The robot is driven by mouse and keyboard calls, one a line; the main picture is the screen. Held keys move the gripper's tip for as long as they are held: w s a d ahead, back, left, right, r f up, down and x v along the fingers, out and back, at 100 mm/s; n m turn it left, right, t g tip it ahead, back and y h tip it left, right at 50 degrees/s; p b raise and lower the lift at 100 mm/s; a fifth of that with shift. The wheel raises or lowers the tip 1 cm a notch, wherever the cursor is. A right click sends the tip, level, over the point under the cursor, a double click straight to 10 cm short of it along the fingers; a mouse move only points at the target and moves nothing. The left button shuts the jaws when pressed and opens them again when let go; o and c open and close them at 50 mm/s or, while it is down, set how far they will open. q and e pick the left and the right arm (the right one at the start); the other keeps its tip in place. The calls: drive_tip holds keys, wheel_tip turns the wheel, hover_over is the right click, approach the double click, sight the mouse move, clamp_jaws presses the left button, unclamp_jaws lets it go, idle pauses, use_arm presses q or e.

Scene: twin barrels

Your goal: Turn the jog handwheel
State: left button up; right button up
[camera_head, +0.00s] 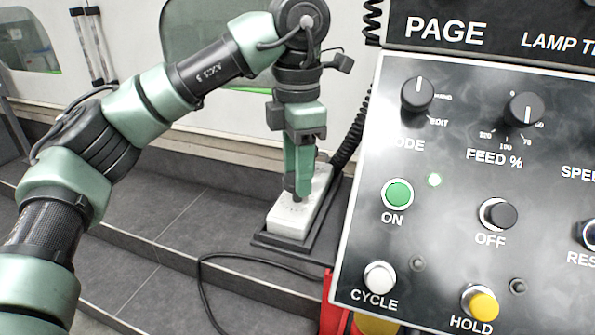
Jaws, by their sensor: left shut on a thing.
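A pale jog pendant box (291,220) lies in a dark tray on the ledge left of the control panel. My left gripper (300,196) points down over the pendant, its green fingers together at a small dark part on the pendant's top face. The fingers hide most of that part, so the handwheel's shape and angle cannot be made out. The left gripper is shut on this part, which I take to be the jog handwheel. My right gripper is not in view.
The control panel (449,160) fills the right side, with knobs, a lit green ON button (398,194), an OFF button (497,214) and a yellow HOLD button (481,304). A coiled black cable (352,137) runs up behind the pendant. Another cable (203,283) loops over the step.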

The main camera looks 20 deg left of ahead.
use_arm(q)
drive_tip(key=shift+n, duration=0.6)
drive_tip(key=o, duration=1.4)
wheel_tip(320, 180, up, 8)
drive_tip(key=shift+f, duration=0.1)
drive_tip(key=shift+f, duration=0.1)
